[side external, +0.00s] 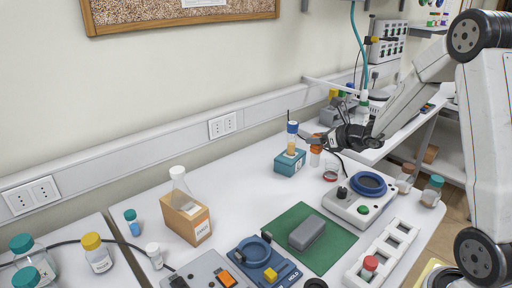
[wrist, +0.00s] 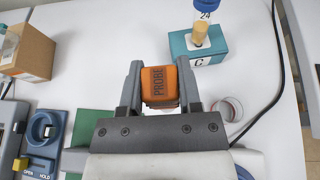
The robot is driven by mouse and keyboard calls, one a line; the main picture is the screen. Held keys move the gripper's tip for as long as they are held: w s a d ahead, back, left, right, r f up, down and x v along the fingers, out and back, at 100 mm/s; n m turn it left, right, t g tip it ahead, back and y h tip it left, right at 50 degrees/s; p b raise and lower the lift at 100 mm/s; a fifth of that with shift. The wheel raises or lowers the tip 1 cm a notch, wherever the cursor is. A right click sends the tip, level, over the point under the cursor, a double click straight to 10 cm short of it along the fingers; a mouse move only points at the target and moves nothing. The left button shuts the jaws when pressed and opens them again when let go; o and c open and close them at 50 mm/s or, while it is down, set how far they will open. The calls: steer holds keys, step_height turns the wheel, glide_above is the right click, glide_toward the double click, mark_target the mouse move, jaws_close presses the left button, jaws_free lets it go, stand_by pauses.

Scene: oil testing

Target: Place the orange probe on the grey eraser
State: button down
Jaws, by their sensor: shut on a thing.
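The orange probe (wrist: 159,88), marked PROBE, is between the two fingers of my gripper (wrist: 160,72) in the wrist view. My gripper (side external: 316,143) is shut on it and holds it in the air. In the side view the probe (side external: 315,157) hangs below the fingers, just right of a teal block. The grey eraser (side external: 306,233) lies on the green mat (side external: 333,255), in front of and below my gripper.
The teal block (side external: 288,165), marked C, holds a blue-capped vial (side external: 291,140) close to the probe. A glass dish (side external: 331,173) and a device with a blue ring (side external: 368,184) stand to the right. A cardboard box (side external: 186,222) stands left. White table is clear between box and mat.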

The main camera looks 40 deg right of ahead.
steer(key=s+a+r+n+g+y, duration=0.1)
steer(key=s+a+n+g+y, duration=0.3)
steer(key=a, duration=0.4)
steer(key=s+a+r+n+g+y, duration=0.1)
steer(key=s+a+n+g+y, duration=0.3)
steer(key=s+a+n+y, duration=0.2)
steer(key=s+a+n, duration=0.2)
steer(key=a, duration=0.1)
steer(key=shift+r+y, duration=0.25)
steer(key=shift+y, duration=0.15)
steer(key=shift+s+f, duration=0.1)
steer(key=shift+f, duration=2.15)
steer(key=shift+f, duration=1.75)
steer(key=shift+f, duration=0.15)
